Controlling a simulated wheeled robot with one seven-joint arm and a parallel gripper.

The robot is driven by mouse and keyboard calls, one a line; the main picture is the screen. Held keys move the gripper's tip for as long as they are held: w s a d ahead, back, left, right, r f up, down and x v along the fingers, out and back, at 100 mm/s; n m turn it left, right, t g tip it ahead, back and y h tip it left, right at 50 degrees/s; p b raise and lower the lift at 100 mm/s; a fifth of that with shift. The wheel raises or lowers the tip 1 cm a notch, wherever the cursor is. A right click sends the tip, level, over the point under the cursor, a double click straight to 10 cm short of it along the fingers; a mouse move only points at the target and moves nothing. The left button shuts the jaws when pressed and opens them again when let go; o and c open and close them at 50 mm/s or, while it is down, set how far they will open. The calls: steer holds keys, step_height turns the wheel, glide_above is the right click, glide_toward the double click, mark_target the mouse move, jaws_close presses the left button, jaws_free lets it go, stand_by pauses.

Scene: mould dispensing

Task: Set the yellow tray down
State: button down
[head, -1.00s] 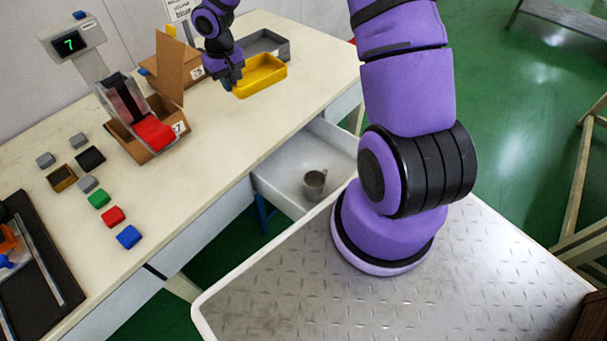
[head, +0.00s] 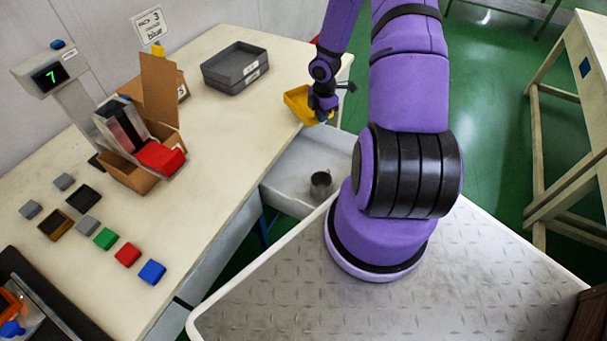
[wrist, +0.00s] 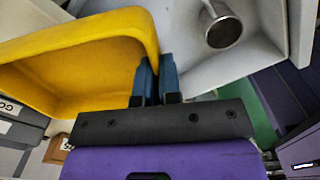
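The yellow tray (head: 297,103) is at the right edge of the table in the head view, beside the open drawer. My gripper (head: 322,112) is at its right side. In the wrist view the tray (wrist: 75,35) fills the upper left, and its right wall runs down to my two blue fingertips (wrist: 158,70). The fingers are close together on that wall. The tray's underside is hidden, so I cannot tell whether it touches the table.
Two stacked grey trays (head: 235,65) stand at the back of the table (head: 215,140). The open drawer (head: 285,185) holds a metal cup (head: 321,185). A dispenser with a red part (head: 160,156) and several coloured blocks are at the left. The table's middle is clear.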

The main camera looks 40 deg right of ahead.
steer(key=s+d+f+n, duration=0.3)
steer(key=s+d+n, duration=0.25)
steer(key=s, duration=0.35)
glide_toward(326, 163)
steer(key=shift+n, duration=0.25)
steer(key=s+d, duration=0.1)
steer(key=s, duration=0.1)
steer(key=s+f, duration=0.1)
steer(key=s, duration=0.2)
steer(key=s+d, duration=0.1)
steer(key=s, duration=0.1)
steer(key=shift+s+d+f, duration=0.2)
steer(key=shift+s+d, duration=0.05)
steer(key=shift+d, duration=0.1)
steer(key=w, duration=0.2)
steer(key=w+a, duration=0.1)
steer(key=shift+f, duration=0.35)
steer(key=shift+w+a, duration=0.2)
steer(key=shift+w, duration=0.5)
steer(key=w, duration=0.1)
steer(key=w+a, duration=0.1)
steer(key=w+f, duration=0.1)
steer(key=shift+w+a, duration=0.1)
steer(key=shift+a, duration=0.05)
steer(key=shift+f, duration=0.1)
steer(key=shift+f, duration=0.6)
